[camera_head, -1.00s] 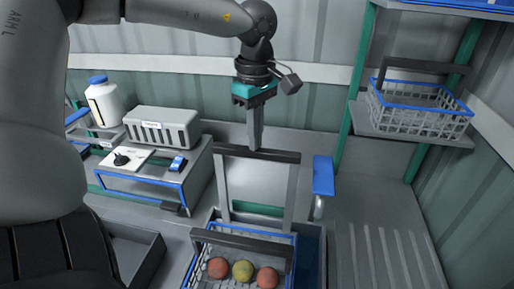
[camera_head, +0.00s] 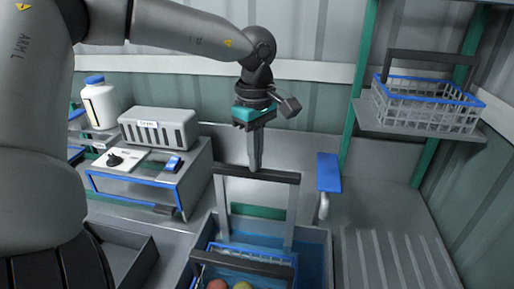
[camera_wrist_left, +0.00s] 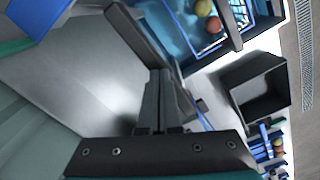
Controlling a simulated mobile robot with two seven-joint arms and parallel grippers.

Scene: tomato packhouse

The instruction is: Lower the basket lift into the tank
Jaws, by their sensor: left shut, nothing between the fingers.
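The basket lift (camera_head: 222,205) is a grey frame with a dark top bar, standing at the tank (camera_head: 329,262). Its basket (camera_head: 270,257) has a blue rim and a dark handle, and sits low inside the tank with blue water around it. Red and yellow tomatoes (camera_head: 217,285) lie in the basket, cut off by the lower edge; they also show in the left wrist view (camera_wrist_left: 214,25). My left gripper (camera_head: 256,167) is shut and empty, pointing down with its fingertips at the middle of the top bar. Exact contact is hard to tell. My right gripper is out of view.
A blue-topped post (camera_head: 328,173) stands right of the lift. A wire basket (camera_head: 428,108) sits on a shelf at the right. A side table with a grey box (camera_head: 160,128), white bottle (camera_head: 100,103) and small scale stands at the left. A ribbed grey surface (camera_head: 385,262) lies right of the tank.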

